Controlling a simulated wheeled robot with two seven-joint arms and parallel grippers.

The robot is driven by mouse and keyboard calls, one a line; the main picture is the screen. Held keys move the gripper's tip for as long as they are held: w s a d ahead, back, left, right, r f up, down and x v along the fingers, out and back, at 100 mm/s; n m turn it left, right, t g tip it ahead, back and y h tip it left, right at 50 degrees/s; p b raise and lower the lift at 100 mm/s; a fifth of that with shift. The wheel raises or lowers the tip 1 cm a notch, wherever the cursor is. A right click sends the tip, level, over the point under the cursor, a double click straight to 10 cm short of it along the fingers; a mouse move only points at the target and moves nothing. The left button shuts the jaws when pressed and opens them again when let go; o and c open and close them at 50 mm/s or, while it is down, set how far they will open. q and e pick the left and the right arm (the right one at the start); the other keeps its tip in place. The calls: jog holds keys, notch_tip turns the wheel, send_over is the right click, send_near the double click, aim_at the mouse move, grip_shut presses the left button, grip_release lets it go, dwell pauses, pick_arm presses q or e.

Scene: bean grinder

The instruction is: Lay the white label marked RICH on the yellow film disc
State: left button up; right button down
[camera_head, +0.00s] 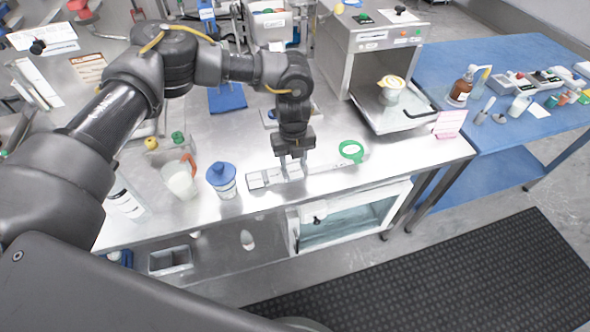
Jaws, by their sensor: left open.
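Several small white labels (274,176) lie in a row on a pale strip (316,168) near the front of the steel table. Their print is too small to read, so I cannot tell which is marked RICH. My left gripper (291,161) points down just above the right part of this row, open, its fingertips close to a label. I cannot tell whether they touch it. A yellow disc-like top (393,81), which looks like the film disc, sits on a white cup (391,94) at the back right. My right gripper is out of view.
A green ring (351,151) lies right of the strip. A blue-lidded cup (221,180) and a beaker (179,178) stand left of it. The cup stands on a tray (405,121) before a steel cabinet (372,48). A pink card (450,123) stands near the right edge.

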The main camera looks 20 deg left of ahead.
pick_arm(q)
jog(key=shift+c, duration=0.4)
jog(key=c, duration=0.5)
jog(key=shift+c, duration=0.2)
